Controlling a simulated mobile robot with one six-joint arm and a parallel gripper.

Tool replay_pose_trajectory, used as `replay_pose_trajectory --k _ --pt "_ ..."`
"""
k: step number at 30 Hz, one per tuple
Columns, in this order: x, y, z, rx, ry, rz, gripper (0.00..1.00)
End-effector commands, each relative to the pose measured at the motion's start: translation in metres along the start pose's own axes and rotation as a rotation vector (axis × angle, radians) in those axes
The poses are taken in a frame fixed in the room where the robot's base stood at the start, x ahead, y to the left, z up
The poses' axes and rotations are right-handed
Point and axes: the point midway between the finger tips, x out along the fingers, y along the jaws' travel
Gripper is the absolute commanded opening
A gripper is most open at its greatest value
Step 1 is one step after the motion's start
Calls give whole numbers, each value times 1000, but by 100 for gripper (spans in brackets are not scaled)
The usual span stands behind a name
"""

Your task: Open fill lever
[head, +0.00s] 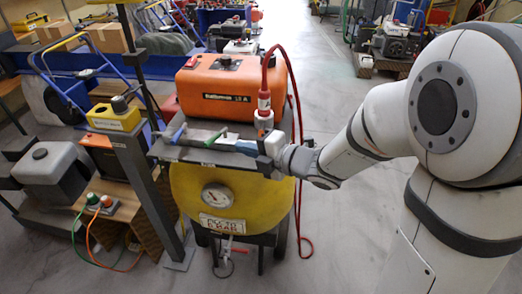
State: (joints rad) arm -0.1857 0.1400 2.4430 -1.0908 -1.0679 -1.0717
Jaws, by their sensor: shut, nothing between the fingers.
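The yellow tank (228,190) stands upright in the middle of the head view, with a round gauge and a white label plate on its front. A grey bar with blue and green parts (198,137) lies across its top; it may be the fill lever, but I cannot tell. My gripper (240,146) reaches in from the right, just below this fitting and beside the bar. Its fingers look closed and empty. Whether they touch the bar is unclear.
An orange machine (222,85) sits behind the tank top. A grey post with a yellow box (113,115) stands close to the left. The red hose (302,195) hangs down the tank's right side. A small red-handled valve (229,246) is underneath.

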Motion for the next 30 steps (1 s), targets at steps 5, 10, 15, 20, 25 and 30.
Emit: replay_pose_trajectory --k 5,10,15,20,25,30 --pt "38 0 -1 1 4 -2 0" --pt "61 0 0 2 0 -1 0" --pt "72 0 1 1 -3 -1 0" --pt "73 0 1 1 -4 -1 0" --pt "69 -1 4 2 -6 -1 0" --pt "72 -2 6 4 -20 0 0"
